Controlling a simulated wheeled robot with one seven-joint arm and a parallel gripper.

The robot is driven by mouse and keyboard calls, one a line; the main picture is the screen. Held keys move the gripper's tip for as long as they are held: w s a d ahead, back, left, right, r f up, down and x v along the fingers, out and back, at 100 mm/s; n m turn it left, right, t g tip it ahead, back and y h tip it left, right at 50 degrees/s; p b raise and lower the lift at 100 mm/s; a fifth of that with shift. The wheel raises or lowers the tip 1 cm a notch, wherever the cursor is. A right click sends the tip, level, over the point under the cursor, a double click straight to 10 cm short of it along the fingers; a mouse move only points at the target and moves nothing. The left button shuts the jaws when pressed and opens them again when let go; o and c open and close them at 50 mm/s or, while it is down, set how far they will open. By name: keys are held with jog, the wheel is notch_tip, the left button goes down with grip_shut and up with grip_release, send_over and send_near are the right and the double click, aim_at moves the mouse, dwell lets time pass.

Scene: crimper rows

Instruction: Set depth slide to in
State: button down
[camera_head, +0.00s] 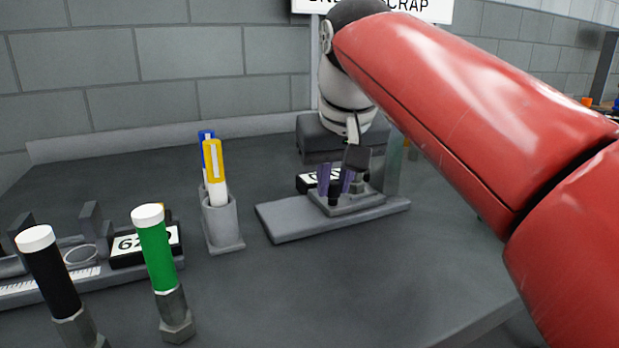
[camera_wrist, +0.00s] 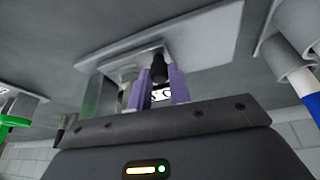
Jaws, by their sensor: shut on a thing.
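The depth slide appears to be the small grey block (camera_head: 362,204) with a black knob (camera_head: 334,198) on a flat grey base plate (camera_head: 285,224). My gripper (camera_head: 336,184) has purple fingers and reaches down over it. In the wrist view the fingers (camera_wrist: 158,90) stand on both sides of the black knob (camera_wrist: 158,67) and are shut on it. The base plate (camera_wrist: 205,40) shows behind the knob. A black box with a white number label (camera_head: 308,182) sits behind the fingers and is partly hidden. No in or out marking can be read.
A grey holder (camera_head: 221,224) with yellow-and-white and blue markers stands left of the plate. A green cylinder (camera_head: 156,250) and a black cylinder (camera_head: 50,275) with white tops stand at front left. A dark grey block (camera_head: 313,138) is behind. The table in front of the plate is clear.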

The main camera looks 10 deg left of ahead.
jog(key=shift+w+d, duration=0.15)
jog(key=shift+d, duration=0.05)
jog(key=c, duration=1.3)
grip_release()
jog(key=p+v, duration=0.1)
jog(key=v, duration=0.6)
jog(key=shift+r, duration=0.35)
jog(key=shift+s+d, duration=0.1)
jog(key=shift+s, duration=0.15)
